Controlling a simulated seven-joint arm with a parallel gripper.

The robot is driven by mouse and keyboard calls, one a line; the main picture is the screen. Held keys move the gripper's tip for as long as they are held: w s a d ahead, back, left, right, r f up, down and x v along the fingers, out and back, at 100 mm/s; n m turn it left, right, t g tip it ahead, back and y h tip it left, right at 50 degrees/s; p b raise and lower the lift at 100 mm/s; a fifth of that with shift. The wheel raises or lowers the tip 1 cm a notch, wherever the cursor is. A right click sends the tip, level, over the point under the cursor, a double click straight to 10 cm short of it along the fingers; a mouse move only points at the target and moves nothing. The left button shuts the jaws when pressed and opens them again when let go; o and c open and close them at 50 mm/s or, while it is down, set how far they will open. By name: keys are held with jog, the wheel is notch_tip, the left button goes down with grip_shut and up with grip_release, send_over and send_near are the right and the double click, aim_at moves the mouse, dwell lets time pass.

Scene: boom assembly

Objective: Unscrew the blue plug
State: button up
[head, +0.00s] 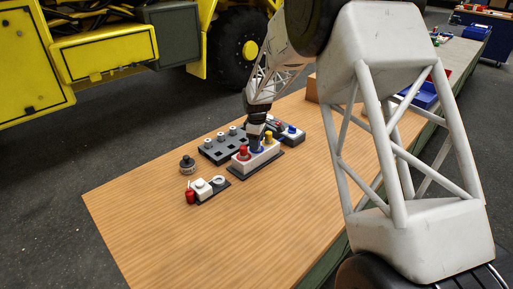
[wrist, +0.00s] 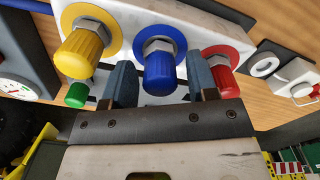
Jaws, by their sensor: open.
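The blue plug (wrist: 159,73) stands in a blue ring with a grey hex collar on the white block (wrist: 135,30), between a yellow plug (wrist: 79,53) and a red plug (wrist: 219,68). My gripper (wrist: 160,80) is open, with one finger on each side of the blue plug; I cannot tell whether either finger touches it. In the head view my gripper (head: 255,147) is over the middle of the white block (head: 243,164) and hides most of the blue plug. The red plug (head: 243,152) and yellow plug (head: 268,138) show on either side.
A dark rack with pale pegs (head: 214,152) lies behind the block. A small white fixture with a red part (head: 197,190) and a dark round knob (head: 187,163) stand to the left. The wooden table (head: 240,235) is clear in front. Blue bins (head: 424,96) lie far right.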

jog(key=m, duration=0.5)
jog(key=shift+m, duration=0.4)
jog(key=m, duration=0.5)
jog(key=shift+m, duration=0.4)
jog(key=m, duration=0.5)
jog(key=shift+m, duration=0.4)
jog(key=m, duration=0.6)
dwell(0.5)
